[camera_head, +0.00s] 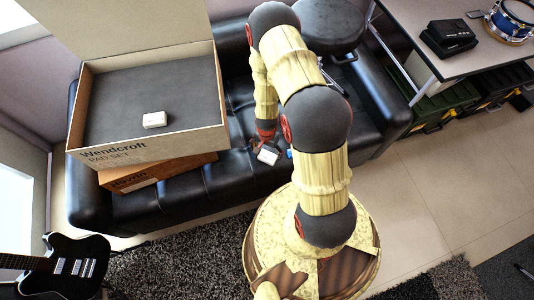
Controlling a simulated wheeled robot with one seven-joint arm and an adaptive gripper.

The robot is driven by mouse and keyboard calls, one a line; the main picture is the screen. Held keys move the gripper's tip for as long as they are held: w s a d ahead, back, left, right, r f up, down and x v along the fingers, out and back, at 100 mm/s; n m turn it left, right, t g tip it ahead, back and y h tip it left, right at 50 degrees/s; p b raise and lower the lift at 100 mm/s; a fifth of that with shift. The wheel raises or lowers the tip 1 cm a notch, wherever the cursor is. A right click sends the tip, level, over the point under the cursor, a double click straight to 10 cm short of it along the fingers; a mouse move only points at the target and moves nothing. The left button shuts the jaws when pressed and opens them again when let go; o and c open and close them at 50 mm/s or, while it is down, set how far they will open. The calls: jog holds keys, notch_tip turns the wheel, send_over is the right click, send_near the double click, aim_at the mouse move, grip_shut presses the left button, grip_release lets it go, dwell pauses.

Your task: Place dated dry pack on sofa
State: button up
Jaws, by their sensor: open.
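A small white pack (154,120) lies on the dark grey pad inside the open cardboard box. A second small white pack (268,156) is at the black sofa (187,190), right by my gripper. The print on both packs is too small to read, so I cannot tell which is dated. My gripper (268,147) is low over the sofa seat, right of the box, with its jaws open. The arm partly hides it, and I cannot tell if its fingers touch the second pack. A small blue thing (290,153) shows beside it.
The large Wendcroft box (150,150) rests on a flatter brown box (150,180) on the sofa. A round dark stool (330,25) stands behind my arm. A table (470,60) with a drum is at right. A guitar (65,265) is at lower left.

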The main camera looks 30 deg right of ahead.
notch_tip(320, 180, up, 6)
jog(key=p, duration=0.3)
notch_tip(320, 180, up, 16)
jog(key=n+t, duration=0.1)
jog(key=n, duration=0.2)
send_over(267, 157)
jog(key=w+a, duration=0.2)
jog(key=w, duration=0.5)
jog(key=a+r+n+t, duration=0.2)
jog(key=a+r+n, duration=0.15)
jog(key=r, duration=1.35)
jog(key=s+a+r+n+t, duration=0.1)
jog(key=s+a+r+n, duration=0.1)
jog(key=s+r, duration=0.7)
jog(key=s+a+r+n+t, duration=0.1)
jog(key=s+a+r+n, duration=0.2)
jog(key=s+r, duration=0.7)
notch_tip(267, 157, up, 4)
jog(key=shift+a+r+n+t, duration=0.1)
jog(key=shift+a+n+t, duration=0.25)
jog(key=shift+a, duration=0.2)
jog(key=shift+s, duration=0.1)
